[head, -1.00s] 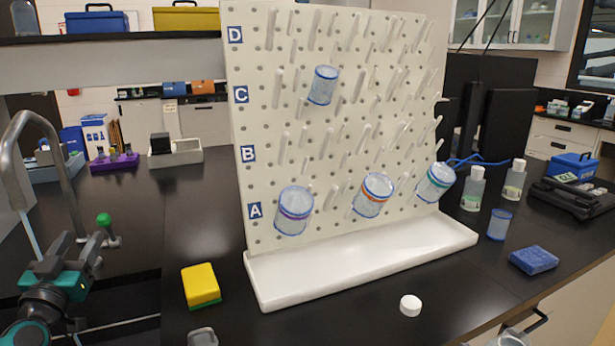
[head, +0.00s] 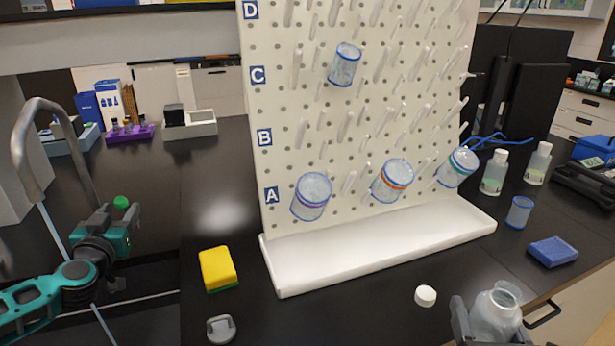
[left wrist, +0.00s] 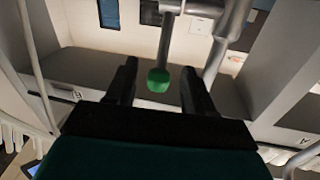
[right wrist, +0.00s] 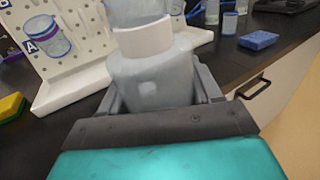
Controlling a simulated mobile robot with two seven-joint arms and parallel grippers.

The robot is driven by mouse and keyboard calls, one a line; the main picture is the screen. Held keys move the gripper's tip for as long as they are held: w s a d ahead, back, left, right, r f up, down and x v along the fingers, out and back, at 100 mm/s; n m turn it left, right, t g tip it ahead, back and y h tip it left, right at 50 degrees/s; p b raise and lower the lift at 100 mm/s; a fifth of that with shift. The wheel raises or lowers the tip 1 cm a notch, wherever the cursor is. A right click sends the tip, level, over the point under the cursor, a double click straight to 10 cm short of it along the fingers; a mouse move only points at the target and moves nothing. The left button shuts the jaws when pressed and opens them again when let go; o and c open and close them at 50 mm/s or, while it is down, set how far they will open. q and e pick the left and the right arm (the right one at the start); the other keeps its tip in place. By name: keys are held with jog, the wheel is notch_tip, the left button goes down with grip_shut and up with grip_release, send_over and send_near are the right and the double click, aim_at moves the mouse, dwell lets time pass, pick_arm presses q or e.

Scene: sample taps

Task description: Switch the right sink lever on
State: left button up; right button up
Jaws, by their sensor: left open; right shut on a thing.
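The sink lever (head: 121,202) has a green ball knob, beside the grey curved tap (head: 40,104) at the left. A pale blue streak like water runs down from the tap's mouth. My left gripper (head: 119,217) is at the lever, overlapping its stem in the head view. In the left wrist view the green knob (left wrist: 159,80) sits between the open fingers (left wrist: 160,88), with a visible gap on each side; I cannot tell its exact depth. My right gripper (head: 492,326) is shut on a translucent bottle (head: 495,312), also seen in the right wrist view (right wrist: 150,78).
A white pegboard (head: 350,120) with several clear jars stands over a white drip tray (head: 380,248). A yellow sponge (head: 216,268), a grey cap-like piece (head: 221,328), a white cap (head: 425,295) and a blue sponge (head: 553,251) lie on the black counter.

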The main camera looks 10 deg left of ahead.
pick_arm(q)
jog(key=shift+x, duration=2.35)
grip_shut()
